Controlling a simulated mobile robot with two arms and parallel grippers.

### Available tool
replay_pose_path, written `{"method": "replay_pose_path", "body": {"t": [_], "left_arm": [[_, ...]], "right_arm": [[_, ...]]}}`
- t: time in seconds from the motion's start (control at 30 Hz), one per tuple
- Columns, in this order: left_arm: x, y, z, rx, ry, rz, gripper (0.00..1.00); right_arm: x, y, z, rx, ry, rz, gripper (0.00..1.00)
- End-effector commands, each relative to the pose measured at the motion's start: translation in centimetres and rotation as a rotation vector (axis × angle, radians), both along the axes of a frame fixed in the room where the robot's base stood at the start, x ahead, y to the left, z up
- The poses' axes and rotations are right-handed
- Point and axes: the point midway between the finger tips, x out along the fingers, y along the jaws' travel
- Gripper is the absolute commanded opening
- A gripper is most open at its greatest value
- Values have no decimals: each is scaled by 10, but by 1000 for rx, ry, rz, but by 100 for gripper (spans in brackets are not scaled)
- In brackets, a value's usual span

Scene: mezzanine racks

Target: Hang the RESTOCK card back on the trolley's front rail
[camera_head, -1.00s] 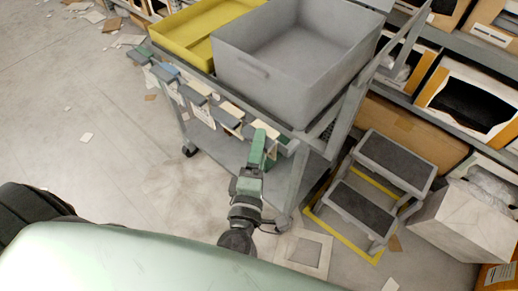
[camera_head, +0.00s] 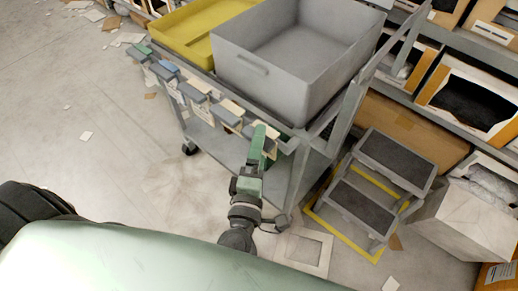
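The grey trolley (camera_head: 228,148) stands at the centre, with a row of clips and tags along its front rail (camera_head: 208,82). Several coloured blocks with pale cards (camera_head: 229,113) hang there. Their print is too small to read, so I cannot tell which, if any, is the RESTOCK card. My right gripper (camera_head: 261,138), green, is at the right end of this row, close to the rail. Its fingers overlap the pale and green pieces there. I cannot see whether it is open or holds a card. My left gripper is not in view.
A grey bin (camera_head: 290,62) and a yellow tray (camera_head: 185,42) sit on the trolley. A step stool (camera_head: 394,165) stands to its right, beside a white box (camera_head: 462,222) and racks. A square pale panel (camera_head: 303,250) lies on the floor.

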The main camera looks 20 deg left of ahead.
Motion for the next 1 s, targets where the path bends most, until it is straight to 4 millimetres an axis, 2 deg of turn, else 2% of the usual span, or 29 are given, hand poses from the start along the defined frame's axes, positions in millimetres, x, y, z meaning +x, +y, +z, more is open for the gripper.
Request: {"method": "replay_pose_path", "body": {"t": [0.27,0.7,0.9,1.0], "left_arm": [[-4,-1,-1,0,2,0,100],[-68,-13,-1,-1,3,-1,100],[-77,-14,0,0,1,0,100],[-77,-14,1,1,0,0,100]], "right_arm": [[3,0,0,-1,-3,1,36],[9,1,2,-1,-7,1,36],[13,2,7,2,-17,1,36],[7,2,5,3,-10,0,36]]}}
